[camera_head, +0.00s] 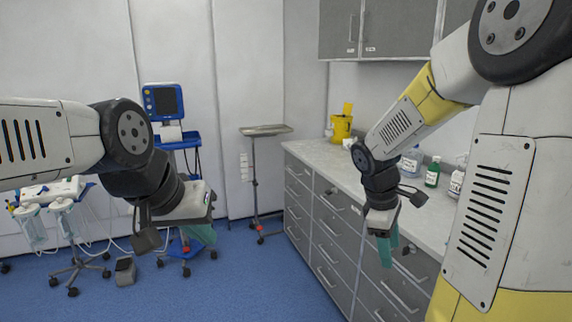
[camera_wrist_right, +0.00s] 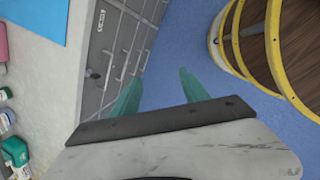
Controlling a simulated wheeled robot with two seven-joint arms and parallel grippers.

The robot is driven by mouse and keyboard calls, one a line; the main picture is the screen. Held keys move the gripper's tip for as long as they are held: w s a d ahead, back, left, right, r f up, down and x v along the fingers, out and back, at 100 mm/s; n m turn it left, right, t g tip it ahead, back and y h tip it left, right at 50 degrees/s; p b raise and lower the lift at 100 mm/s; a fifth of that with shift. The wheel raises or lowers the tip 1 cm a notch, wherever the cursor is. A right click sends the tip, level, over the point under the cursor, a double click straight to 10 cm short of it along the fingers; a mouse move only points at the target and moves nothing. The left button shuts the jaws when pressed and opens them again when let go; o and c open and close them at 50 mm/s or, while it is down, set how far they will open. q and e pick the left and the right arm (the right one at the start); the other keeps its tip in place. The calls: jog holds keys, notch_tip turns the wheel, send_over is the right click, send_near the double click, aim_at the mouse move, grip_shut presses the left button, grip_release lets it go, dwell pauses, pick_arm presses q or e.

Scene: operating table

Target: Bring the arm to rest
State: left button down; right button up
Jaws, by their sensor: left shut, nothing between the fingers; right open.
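My left arm comes in from the left in the head view, and my left gripper (camera_head: 203,234) hangs over the blue floor with its green fingers together and nothing between them. My right arm comes in from the right, and my right gripper (camera_head: 387,250) points down in front of the grey drawer cabinet. In the right wrist view the two green fingers of my right gripper (camera_wrist_right: 160,95) stand apart with nothing between them. Blue floor and drawer fronts show beyond them.
A grey drawer cabinet (camera_head: 318,215) with a pale worktop (camera_head: 325,153) runs along the right. Bottles (camera_head: 432,172) and a yellow container (camera_head: 341,127) stand on it. A metal stand (camera_head: 265,131), a monitor cart (camera_head: 163,101) and a hose unit (camera_head: 62,205) stand behind. The middle floor is clear.

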jog(key=s+a+r+m+t+y, duration=0.5)
jog(key=s+a+r+m, duration=0.5)
jog(key=s+r, duration=0.1)
jog(key=shift+s+r+m+t, duration=0.3)
jog(key=shift+r+t, duration=0.1)
jog(key=shift+r, duration=0.2)
